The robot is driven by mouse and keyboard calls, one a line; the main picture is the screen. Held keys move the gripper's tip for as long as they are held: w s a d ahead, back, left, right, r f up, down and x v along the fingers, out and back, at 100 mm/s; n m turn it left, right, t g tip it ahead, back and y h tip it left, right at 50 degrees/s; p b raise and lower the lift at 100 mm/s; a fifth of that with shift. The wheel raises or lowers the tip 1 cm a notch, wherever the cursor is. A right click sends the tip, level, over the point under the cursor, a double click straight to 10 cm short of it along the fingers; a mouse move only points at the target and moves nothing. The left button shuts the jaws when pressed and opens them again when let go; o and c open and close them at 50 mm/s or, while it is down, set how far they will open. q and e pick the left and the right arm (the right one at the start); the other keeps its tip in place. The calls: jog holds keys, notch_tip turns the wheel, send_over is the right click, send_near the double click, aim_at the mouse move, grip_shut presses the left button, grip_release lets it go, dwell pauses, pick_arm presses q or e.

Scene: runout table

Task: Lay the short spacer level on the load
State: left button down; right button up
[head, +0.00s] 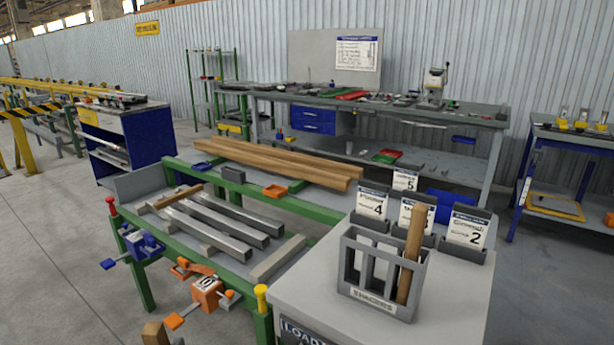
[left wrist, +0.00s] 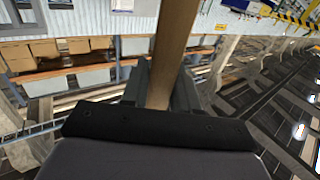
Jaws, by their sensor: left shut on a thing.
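My left gripper (left wrist: 160,92) is shut on a wooden spacer (left wrist: 172,45), which runs away from the jaws in the left wrist view. A wooden end, apparently this spacer (head: 155,333), shows at the bottom edge of the head view, in front of the table and off the load; its length is cut off. The load is a few grey square bars (head: 222,228) side by side on the green-framed table. One wooden spacer (head: 178,196) lies across their far-left ends. Another wooden spacer (head: 411,250) stands tilted in the grey spacer rack (head: 350,284). My right gripper is not in view.
Orange clamps (head: 206,292) and a blue vise (head: 141,244) line the table's front edge, with a yellow-topped post (head: 261,292) at its near corner. Long wooden beams (head: 275,163) lie behind. Numbered card holders (head: 466,232) stand behind the rack. Open floor lies at left.

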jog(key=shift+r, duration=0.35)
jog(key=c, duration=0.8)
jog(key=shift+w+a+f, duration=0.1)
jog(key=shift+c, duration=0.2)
